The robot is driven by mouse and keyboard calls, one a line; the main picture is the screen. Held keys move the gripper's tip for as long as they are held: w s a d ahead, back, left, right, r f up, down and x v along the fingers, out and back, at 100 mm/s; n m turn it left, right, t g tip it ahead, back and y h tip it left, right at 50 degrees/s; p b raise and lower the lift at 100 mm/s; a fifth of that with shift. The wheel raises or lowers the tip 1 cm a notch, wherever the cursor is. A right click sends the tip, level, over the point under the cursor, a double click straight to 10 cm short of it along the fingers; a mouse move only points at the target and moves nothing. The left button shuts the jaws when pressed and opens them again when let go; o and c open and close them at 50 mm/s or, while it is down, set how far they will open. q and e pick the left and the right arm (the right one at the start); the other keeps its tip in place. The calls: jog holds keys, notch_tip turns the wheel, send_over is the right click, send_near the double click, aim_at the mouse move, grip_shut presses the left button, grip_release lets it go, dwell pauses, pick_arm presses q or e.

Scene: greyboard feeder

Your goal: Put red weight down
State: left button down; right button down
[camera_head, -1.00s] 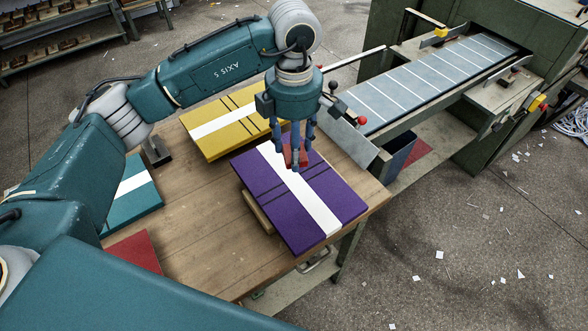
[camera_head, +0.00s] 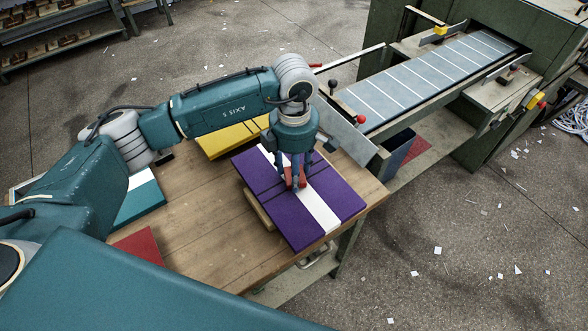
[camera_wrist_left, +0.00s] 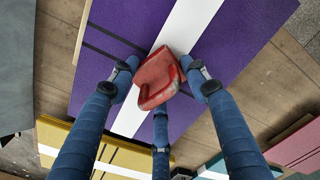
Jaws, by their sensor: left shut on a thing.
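The red weight (camera_head: 301,183) is a small red block. My left gripper (camera_head: 295,180) points down and is shut on it, over the white stripe of the purple board (camera_head: 335,190). In the left wrist view the red weight (camera_wrist_left: 158,72), worn at its edges, sits between the blue fingers, with the purple board (camera_wrist_left: 235,45) right behind it. It is at or just above the board; I cannot tell if they touch. My right gripper is not in view.
The purple board lies on a wooden support (camera_head: 257,211) on the wooden table (camera_head: 205,240). A yellow board (camera_head: 225,141), a teal board (camera_head: 140,203) and a red board (camera_head: 138,250) lie around it. The feeder conveyor (camera_head: 425,80) is at the back right. Bare table shows in front left.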

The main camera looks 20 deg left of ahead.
pick_arm(q)
jog(key=shift+f, duration=0.15)
jog(key=c, duration=0.9)
grip_release()
jog(key=shift+r, duration=0.35)
notch_tip(320, 180, up, 10)
jog(key=b, duration=0.2)
jog(key=shift+r+b, duration=0.25)
jog(key=shift+b, duration=0.15)
jog(key=shift+r, duration=0.6)
jog(key=shift+r, duration=0.1)
